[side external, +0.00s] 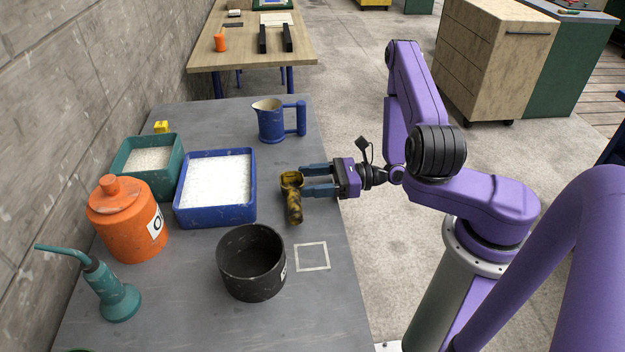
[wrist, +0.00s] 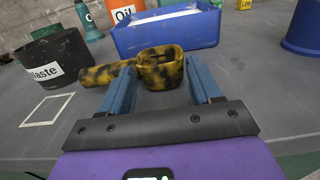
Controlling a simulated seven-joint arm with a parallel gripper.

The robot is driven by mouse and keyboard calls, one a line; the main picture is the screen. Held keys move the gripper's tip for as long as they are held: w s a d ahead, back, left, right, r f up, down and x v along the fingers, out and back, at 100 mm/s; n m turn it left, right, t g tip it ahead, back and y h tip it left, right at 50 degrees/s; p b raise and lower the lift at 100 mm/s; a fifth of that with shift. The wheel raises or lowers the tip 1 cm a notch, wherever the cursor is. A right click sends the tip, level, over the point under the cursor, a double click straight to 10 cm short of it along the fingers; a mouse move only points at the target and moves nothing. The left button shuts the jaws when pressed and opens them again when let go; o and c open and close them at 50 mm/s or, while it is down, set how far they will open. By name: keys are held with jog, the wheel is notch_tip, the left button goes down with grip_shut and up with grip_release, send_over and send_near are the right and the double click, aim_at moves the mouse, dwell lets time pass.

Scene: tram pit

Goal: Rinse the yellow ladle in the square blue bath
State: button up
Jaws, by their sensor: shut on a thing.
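The yellow ladle (side external: 294,208), blotched with dark stains, is at my gripper (side external: 303,181) on the right part of the bench. In the wrist view the ladle's cup (wrist: 160,72) sits between my two blue fingers, and its handle points left. My gripper is shut on the cup. I cannot tell whether the ladle touches the bench. The square blue bath (side external: 217,217), filled with white material, stands left of the ladle in the side view. In the wrist view the bath (wrist: 170,40) is just beyond the ladle.
A black waste tub (side external: 254,277) stands nearer the side camera, beside a white square outline (side external: 312,257). A green bath (side external: 163,183), an orange oil jar (side external: 122,237) and a teal oil can (side external: 118,300) stand left. A blue jug (side external: 270,126) stands behind.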

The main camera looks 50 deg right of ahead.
jog(key=shift+f, duration=0.15)
jog(key=o, duration=1.1)
jog(key=v, duration=1.7)
jog(key=s+a+r+m+g+h, duration=0.3)
jog(key=a+r+m+g+h, duration=0.1)
jog(key=m, duration=0.6)
jog(key=s+a+r+m+g+h, duration=0.3)
jog(key=a+r+m, duration=0.3)
jog(key=m, duration=0.5)
jog(key=s+a+r+m+g+h, duration=0.3)
jog(key=a+r+m+g+h, duration=0.2)
jog(key=m, duration=0.6)
jog(key=shift+s+r+g, duration=0.3)
jog(key=shift+s+r, duration=0.05)
jog(key=shift+r, duration=0.3)
